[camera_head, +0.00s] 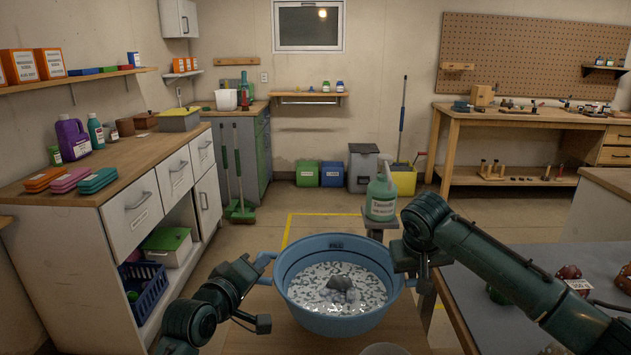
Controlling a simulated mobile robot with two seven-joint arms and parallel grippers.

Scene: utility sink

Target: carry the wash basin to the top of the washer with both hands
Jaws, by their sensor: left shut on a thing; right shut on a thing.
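The blue wash basin (338,323) is in the lower middle of the head view, roughly level. It holds sudsy water with a grey lump (340,283) in it. My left gripper (263,268) is shut on the basin's left handle. My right gripper (410,268) is shut at the basin's right side, where the arm hides most of the handle. A wooden surface (245,338) lies beneath the basin; I cannot tell whether they touch. I cannot make out a washer in this view.
A green jug (381,198) stands on a small stand just behind the basin. A grey table (490,290) with small items is at the right, under my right arm. A long counter (85,192) runs along the left. Open floor (260,238) lies beyond the basin.

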